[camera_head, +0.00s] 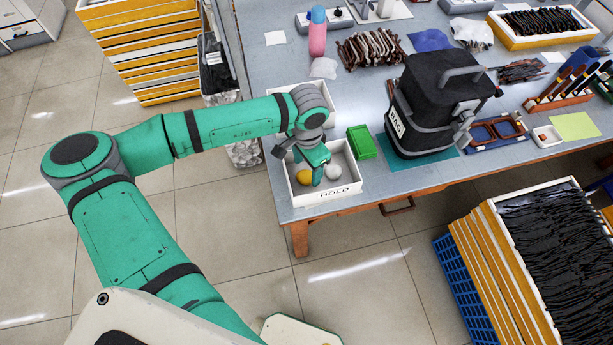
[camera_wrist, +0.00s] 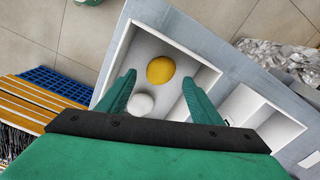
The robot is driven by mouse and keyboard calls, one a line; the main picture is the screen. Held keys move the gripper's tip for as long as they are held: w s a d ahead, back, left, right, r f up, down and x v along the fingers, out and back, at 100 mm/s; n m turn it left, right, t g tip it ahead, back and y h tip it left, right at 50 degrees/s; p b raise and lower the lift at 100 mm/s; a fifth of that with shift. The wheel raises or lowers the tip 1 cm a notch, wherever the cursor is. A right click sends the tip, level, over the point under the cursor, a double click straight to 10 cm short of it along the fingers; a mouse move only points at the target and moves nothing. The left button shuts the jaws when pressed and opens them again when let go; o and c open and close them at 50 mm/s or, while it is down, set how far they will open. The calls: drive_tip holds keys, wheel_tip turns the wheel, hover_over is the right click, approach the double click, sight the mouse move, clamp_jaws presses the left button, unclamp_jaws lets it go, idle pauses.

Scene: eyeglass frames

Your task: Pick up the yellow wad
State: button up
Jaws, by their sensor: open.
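The yellow wad (camera_head: 304,177) lies in the white tray marked HOLD (camera_head: 351,187), on the near edge of the grey table. A white wad (camera_head: 333,171) lies to its right in the same tray. My gripper (camera_head: 317,182) is over the tray with its fingers pointing down. In the wrist view, the yellow wad (camera_wrist: 160,70) shows beyond and between the two green fingers, and the white wad (camera_wrist: 140,104) is close to the left finger. My gripper (camera_wrist: 157,82) is open and empty. I cannot tell its exact height above the wads.
A green box (camera_head: 362,142) and a black bag (camera_head: 434,100) stand right of the tray. A pink bottle (camera_head: 317,35) and a pile of dark frames (camera_head: 371,47) are farther back. Stacked crates (camera_head: 505,270) stand on the floor at right. The tray walls surround the wads.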

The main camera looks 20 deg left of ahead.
sight(306, 174)
drive_tip(key=shift+s+a+f, duration=0.1)
drive_tip(key=shift+f, duration=2.25)
drive_tip(key=c, duration=1.1)
drive_tip(key=shift+r, duration=0.1)
drive_tip(key=shift+r, duration=0.45)
wheel_tip(306, 174, up, 2)
drive_tip(key=shift+r, duration=0.15)
drive_tip(key=s+d+r, duration=0.2)
drive_tip(key=d+r, duration=0.1)
drive_tip(key=d, duration=0.1)
drive_tip(key=s+d+r, duration=0.2)
drive_tip(key=d+r, duration=0.1)
drive_tip(key=d, duration=0.1)
drive_tip(key=s+d+r, duration=0.2)
drive_tip(key=d+r, duration=0.1)
drive_tip(key=d, duration=0.1)
drive_tip(key=shift+s+d+r, duration=0.1)
drive_tip(key=shift+d+r, duration=0.2)
